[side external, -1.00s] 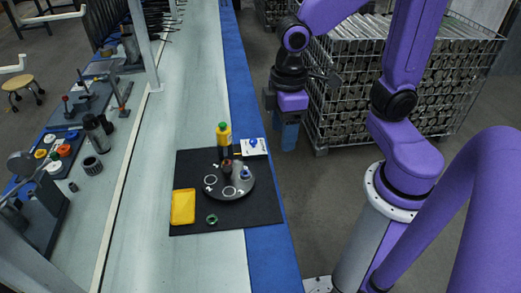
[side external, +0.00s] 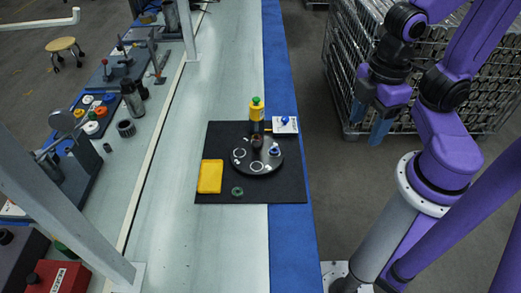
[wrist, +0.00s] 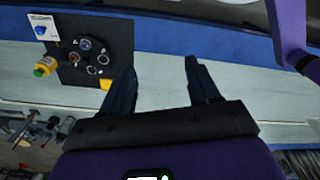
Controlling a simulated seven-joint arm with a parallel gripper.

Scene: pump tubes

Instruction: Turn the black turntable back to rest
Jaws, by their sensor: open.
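The black turntable (side external: 248,160) is a round dark disc on a black mat (side external: 217,137). It carries two white rings, a dark brown-topped piece (side external: 257,142) at its back and a blue-and-white piece (side external: 274,150) at its right. In the wrist view the turntable (wrist: 89,57) is at the upper left. My gripper (side external: 369,122) is open and empty, raised off the bench's right side, well apart from the turntable. In the wrist view its two dark fingers (wrist: 160,68) are spread, with only the bench between them.
A yellow bottle with a green cap (side external: 257,112) and a white card with a blue piece (side external: 285,125) stand behind the turntable. A yellow tray (side external: 210,177) and a green ring (side external: 237,191) lie in front. A wire cage (side external: 345,70) stands behind my gripper.

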